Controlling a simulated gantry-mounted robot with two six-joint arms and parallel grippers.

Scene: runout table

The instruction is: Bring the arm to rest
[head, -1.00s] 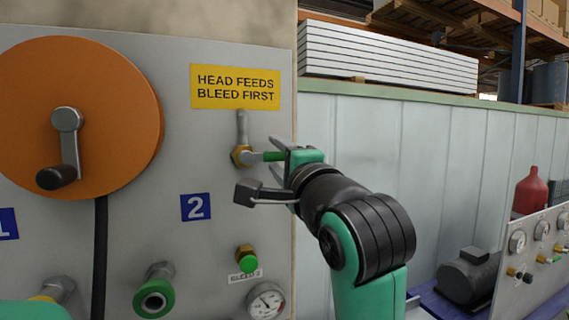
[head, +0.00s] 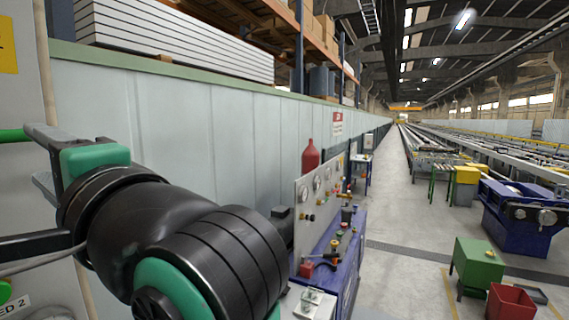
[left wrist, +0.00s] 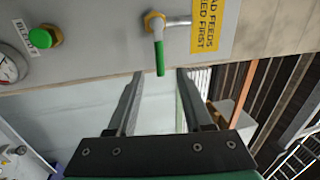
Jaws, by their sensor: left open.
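My left gripper (head: 32,155) is at the left edge of the head view, beside the valve panel. Its two fingers stand apart with nothing gripped, as the left wrist view shows (left wrist: 158,76). A valve lever with a green sleeve (left wrist: 160,58) points from its brass fitting toward the gap between the fingertips. The sleeve's end is at or just beyond the tips; I cannot tell whether it reaches between them. In the head view only a piece of the green sleeve (head: 12,135) shows. My right gripper is not in view.
The grey valve panel (left wrist: 100,35) has a yellow sign (left wrist: 212,22) and a green bleed knob (left wrist: 43,37). A pale wall (head: 190,130) runs behind the arm. A blue bench (head: 345,265) with gauges stands right of it. Beyond lies an open grey aisle (head: 410,240).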

